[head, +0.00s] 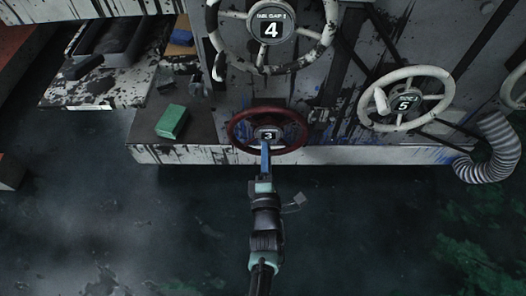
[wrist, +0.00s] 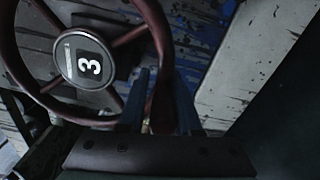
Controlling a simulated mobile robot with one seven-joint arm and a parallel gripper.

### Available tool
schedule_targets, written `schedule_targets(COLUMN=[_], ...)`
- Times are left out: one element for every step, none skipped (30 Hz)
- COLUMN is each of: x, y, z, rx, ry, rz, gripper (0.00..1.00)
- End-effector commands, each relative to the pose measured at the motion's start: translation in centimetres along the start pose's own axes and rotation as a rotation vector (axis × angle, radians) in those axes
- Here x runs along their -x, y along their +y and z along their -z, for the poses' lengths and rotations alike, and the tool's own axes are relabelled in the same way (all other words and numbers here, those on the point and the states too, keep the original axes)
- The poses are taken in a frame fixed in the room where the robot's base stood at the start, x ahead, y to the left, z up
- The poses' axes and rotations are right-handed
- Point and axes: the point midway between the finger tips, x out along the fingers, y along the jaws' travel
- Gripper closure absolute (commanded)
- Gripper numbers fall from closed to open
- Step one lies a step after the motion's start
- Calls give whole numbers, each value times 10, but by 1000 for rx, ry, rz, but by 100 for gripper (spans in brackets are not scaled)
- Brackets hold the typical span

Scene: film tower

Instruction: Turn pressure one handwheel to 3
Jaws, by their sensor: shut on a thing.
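A dark red handwheel (head: 240,128) is mounted low on the paint-splattered machine, and its hub plate (head: 267,135) reads 3. The small lettering on that plate is too small to read. In the wrist view the wheel (wrist: 160,40) fills the upper left, and its hub (wrist: 82,60) shows a white 3 turned sideways. My gripper (head: 265,147) reaches up to the near, lower part of the rim. In the wrist view its two blue fingers (wrist: 161,100) stand on either side of the rim and are shut on it. The fingertips' contact is partly hidden in shadow.
A larger white handwheel (head: 327,40) reading 4 is above. Another white handwheel (head: 447,100) reading 5 is at the right. A green box (head: 171,122) sits on the ledge at left. A striped hose (head: 497,150) hangs at right. The floor in front is clear.

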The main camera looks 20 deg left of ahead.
Motion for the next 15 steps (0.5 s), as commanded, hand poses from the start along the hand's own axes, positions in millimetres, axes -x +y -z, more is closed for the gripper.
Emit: schedule_targets(x=[0, 0, 0, 0, 0, 0, 1, 1, 1, 1, 1, 1, 1, 1, 1], y=[-6, -6, -6, -6, -6, -6, -6, -6, -6, -6, -6, -6, -6, -6, -6], z=[4, 3, 3, 3, 2, 2, 2, 2, 2, 2, 2, 2, 2, 2, 1], rx=[16, 21, 27, 30, 33, 35, 36, 37, 37, 37, 37, 37, 36, 36, 36], ry=[8, 8, 8, 8, 8, 8, 8, 7, 7, 7, 7, 7, 7, 7, 6], rz=[14, 15, 15, 15, 15, 16, 16, 16, 16, 16, 17, 17, 17, 17, 17], gripper=[100, 100, 100, 100, 100, 100, 100, 100, 100, 100, 100, 100, 100, 100, 100])
